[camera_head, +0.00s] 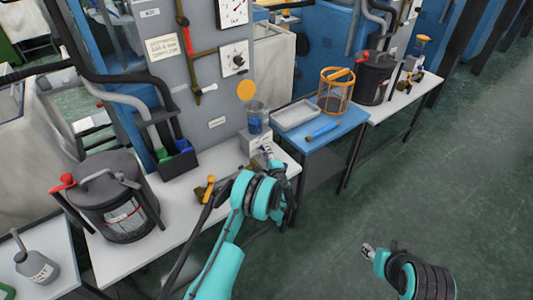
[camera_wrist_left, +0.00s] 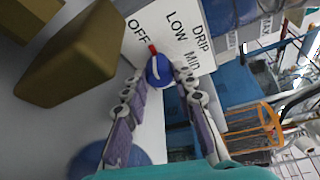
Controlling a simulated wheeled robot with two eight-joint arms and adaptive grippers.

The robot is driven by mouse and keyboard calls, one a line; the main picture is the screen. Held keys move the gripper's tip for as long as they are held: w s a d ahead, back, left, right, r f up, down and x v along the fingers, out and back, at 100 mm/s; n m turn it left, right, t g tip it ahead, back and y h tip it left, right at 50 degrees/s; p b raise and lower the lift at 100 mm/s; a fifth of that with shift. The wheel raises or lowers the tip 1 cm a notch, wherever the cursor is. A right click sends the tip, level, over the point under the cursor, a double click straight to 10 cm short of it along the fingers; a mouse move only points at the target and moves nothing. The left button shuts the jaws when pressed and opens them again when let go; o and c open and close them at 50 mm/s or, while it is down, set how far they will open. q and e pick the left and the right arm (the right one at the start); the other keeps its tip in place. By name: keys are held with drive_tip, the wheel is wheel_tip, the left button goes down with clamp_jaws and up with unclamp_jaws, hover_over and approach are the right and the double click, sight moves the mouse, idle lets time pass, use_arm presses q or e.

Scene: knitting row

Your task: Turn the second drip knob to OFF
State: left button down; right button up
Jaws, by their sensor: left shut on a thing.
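In the left wrist view a blue drip knob (camera_wrist_left: 160,71) with a white line and red pointer tip sits on a white plate (camera_wrist_left: 196,58) marked OFF, LOW, MID and DRIP. The red tip points up and left, close to the OFF side. My left gripper (camera_wrist_left: 160,80) is shut on the knob, one finger on each side. In the head view my left gripper (camera_head: 270,163) is at the white box (camera_head: 256,142) under a clear cup with blue content; the knob cannot be made out there. My right gripper (camera_head: 369,249) is over the floor, its jaws unclear.
A brass-coloured block (camera_wrist_left: 70,55) is close on the left in the wrist view. A blue table (camera_head: 340,128) with a white tray (camera_head: 294,115) and an orange basket (camera_head: 335,91) stands to the right. A dark canister (camera_head: 113,192) stands on the white bench at left. Floor at right is clear.

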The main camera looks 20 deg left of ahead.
use_arm(q)
drive_tip(key=shift+f+n+t, duration=0.1)
drive_tip(key=shift+n+t, duration=0.2)
drive_tip(key=shift+n, duration=0.3)
drive_tip(key=c, duration=1.2)
unclamp_jaws()
